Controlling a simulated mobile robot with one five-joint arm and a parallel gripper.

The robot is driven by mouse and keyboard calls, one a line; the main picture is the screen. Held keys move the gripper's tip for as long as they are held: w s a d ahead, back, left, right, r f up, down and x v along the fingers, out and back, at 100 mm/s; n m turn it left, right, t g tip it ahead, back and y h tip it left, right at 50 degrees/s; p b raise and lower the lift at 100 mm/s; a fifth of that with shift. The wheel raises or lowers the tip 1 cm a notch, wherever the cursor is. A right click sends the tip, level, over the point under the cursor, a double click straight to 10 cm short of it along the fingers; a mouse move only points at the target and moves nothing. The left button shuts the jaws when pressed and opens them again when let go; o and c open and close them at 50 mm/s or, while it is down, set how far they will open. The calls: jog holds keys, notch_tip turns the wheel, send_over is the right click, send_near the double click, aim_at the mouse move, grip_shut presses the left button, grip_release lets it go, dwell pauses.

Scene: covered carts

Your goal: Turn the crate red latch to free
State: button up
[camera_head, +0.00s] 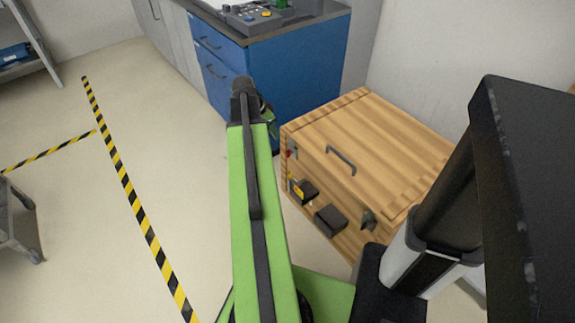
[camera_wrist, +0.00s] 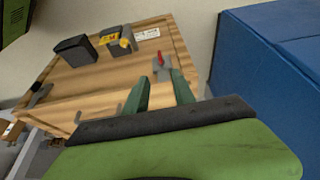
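The wooden crate (camera_head: 385,135) stands on the floor right of my arm. Its red latch (camera_head: 290,153) is a small red piece on the front face, near the upper left corner. In the wrist view the red latch (camera_wrist: 159,58) has a short red lever on a grey metal plate (camera_wrist: 162,72). My gripper (camera_wrist: 160,88) is open, with its two green fingers apart and the latch showing beyond the gap between them. I see no contact. In the head view my gripper (camera_head: 268,122) is partly hidden behind my arm, left of the crate.
The crate front carries a yellow-marked block (camera_head: 304,190), a black box (camera_head: 330,220) and a dark fitting (camera_head: 368,218). A grey handle (camera_head: 341,160) is on the lid. A blue cabinet (camera_head: 300,85) stands close behind the gripper. Open floor lies to the left.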

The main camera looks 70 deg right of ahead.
aim_at(287, 152)
jog(key=b+x, duration=1.6)
jog(key=x, duration=0.1)
jog(key=shift+s+d+f, duration=0.15)
jog(key=shift+s+f, duration=0.05)
jog(key=shift+f, duration=0.1)
jog(key=shift+r, duration=0.1)
jog(key=shift+s, duration=0.1)
grip_shut()
